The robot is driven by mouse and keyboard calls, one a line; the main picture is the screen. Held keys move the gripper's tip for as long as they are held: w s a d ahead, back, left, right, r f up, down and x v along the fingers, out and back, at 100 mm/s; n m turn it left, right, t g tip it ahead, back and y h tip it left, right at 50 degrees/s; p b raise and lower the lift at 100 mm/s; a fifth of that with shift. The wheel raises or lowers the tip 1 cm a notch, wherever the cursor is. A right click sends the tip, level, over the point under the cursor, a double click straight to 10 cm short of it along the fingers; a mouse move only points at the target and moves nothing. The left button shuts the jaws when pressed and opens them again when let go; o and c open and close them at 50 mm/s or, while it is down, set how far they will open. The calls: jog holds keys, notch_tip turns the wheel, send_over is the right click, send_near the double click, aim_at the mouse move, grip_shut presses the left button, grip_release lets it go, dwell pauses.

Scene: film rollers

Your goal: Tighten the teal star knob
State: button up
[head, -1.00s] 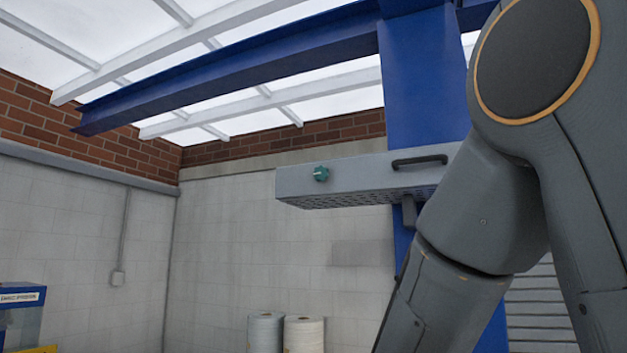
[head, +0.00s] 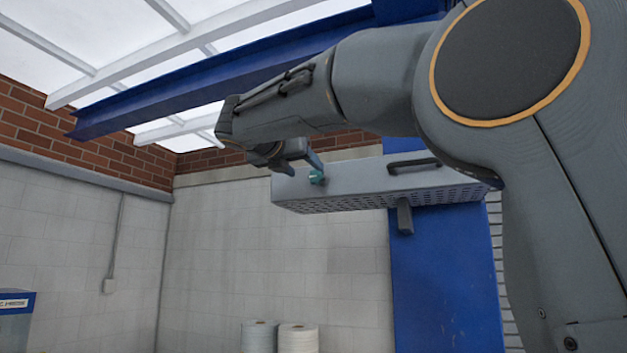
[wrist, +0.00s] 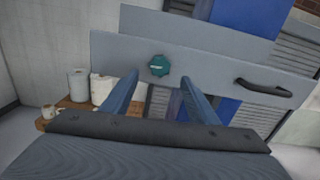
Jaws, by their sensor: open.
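The teal star knob (head: 316,177) sits on the front face of a grey box-shaped housing (head: 345,188), near its left end. In the wrist view the knob (wrist: 158,66) shows whole, with a pale mark across its middle. My gripper (head: 297,163) is at the left end of the housing, close to the knob. In the wrist view its two blue-grey fingers (wrist: 158,88) are spread apart, and the knob appears between and just beyond their tips. The gripper is open and empty. I cannot tell the exact gap between the fingertips and the knob.
A black handle (head: 413,165) is on the housing right of the knob. A blue column (head: 440,270) stands behind, and a blue beam (head: 200,70) runs overhead. Pale rolls (head: 298,338) stand low by the wall. The space left of the housing looks free.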

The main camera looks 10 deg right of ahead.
aim_at(315, 177)
jog(key=p+x, duration=0.2)
jog(key=x, duration=0.5)
jog(key=shift+w+d, duration=0.15)
jog(key=shift+w, duration=0.05)
jog(key=c, duration=1)
jog(key=shift+c, duration=0.2)
